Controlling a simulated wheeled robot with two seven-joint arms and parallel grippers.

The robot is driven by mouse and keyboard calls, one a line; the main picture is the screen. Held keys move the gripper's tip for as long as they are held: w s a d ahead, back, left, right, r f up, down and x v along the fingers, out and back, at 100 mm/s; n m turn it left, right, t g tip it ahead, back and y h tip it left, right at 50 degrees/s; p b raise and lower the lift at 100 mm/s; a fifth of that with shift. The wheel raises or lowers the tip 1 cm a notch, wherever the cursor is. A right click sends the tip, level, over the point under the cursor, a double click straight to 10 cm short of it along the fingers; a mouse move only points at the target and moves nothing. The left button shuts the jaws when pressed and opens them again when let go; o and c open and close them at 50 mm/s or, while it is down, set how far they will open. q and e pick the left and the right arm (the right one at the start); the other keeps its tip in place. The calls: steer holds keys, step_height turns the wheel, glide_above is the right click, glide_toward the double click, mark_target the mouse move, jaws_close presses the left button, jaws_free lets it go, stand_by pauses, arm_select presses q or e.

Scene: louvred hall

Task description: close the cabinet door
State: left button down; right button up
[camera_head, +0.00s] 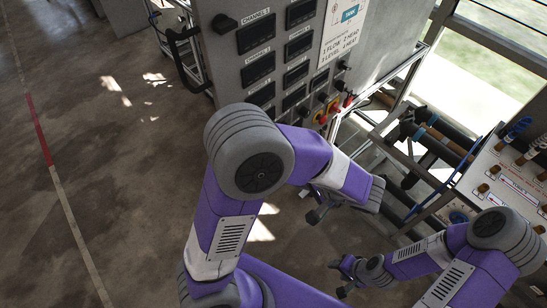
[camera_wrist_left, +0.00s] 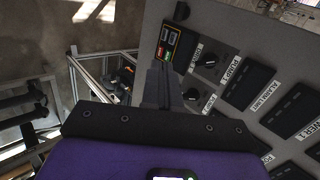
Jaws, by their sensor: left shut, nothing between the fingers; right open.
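A grey cabinet (camera_head: 225,75) stands at the top middle of the head view. Its front carries rows of dark channel modules, and a black handle (camera_head: 186,60) sticks out at its left edge. I cannot tell how far its door stands open. My right gripper (camera_head: 339,278) is open and empty, low over the floor, well away from the cabinet.
A metal frame with pipes (camera_head: 432,130) stands right of the cabinet. A sloped control panel (camera_head: 510,165) with knobs is at the right edge, near my right arm. The concrete floor (camera_head: 110,170) at left is clear, with a red and pale line.

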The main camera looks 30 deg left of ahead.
arm_select(q)
steer(key=a+r+p+x, duration=0.1)
steer(key=a+r+x, duration=0.1)
steer(key=x, duration=1)
steer(key=shift+w+a+f+p, duration=0.2)
steer(key=shift+w+f+p, duration=0.05)
steer(key=shift+p, duration=0.1)
steer(key=shift+a, duration=0.1)
